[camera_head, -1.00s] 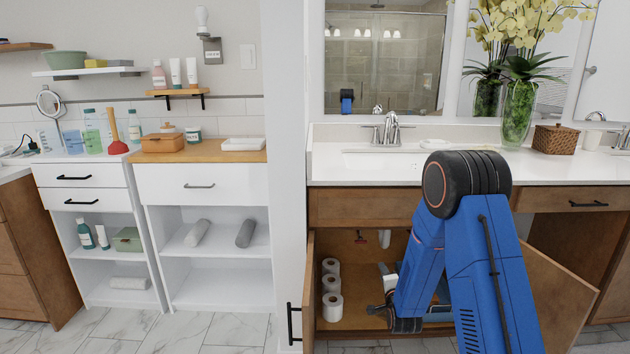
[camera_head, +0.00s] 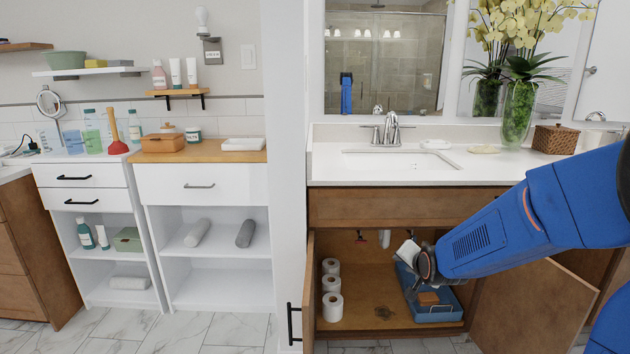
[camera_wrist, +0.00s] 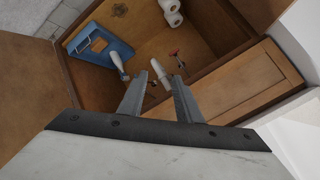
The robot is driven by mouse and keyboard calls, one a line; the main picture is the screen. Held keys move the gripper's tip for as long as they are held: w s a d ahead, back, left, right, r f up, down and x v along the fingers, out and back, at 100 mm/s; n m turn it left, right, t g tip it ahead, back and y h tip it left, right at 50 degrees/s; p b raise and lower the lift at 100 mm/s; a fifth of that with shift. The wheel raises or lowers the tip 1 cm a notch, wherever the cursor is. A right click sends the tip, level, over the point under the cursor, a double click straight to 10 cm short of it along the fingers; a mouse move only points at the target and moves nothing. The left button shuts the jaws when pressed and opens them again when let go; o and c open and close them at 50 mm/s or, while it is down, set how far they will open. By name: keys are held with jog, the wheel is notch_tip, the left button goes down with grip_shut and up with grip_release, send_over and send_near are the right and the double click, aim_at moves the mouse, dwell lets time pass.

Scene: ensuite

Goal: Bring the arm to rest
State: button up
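My gripper (camera_wrist: 160,82) shows in the wrist view with its two fingers apart and nothing held between them. A white cylinder lies in line beyond the fingertips, inside the cabinet. In the head view my blue arm (camera_head: 530,215) reaches in from the right, with its wrist in front of the open sink cabinet. The fingers are not clear there.
An open door (camera_head: 535,300) stands at right. The counter (camera_head: 385,172) and sink are above.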

jog(key=s+r+n+g, duration=0.2)
jog(key=s+n, duration=0.1)
jog(key=s, duration=0.9)
jog(key=s+d+r+n+g, duration=0.1)
jog(key=s+r+n+g, duration=0.1)
jog(key=s, duration=1.1)
jog(key=s+d+r+n+g, duration=0.1)
jog(key=s+r+n+g, duration=0.1)
jog(key=s, duration=1.1)
jog(key=shift+s+r+n, duration=0.25)
jog(key=shift+n, duration=0.55)
jog(key=shift+d, duration=0.1)
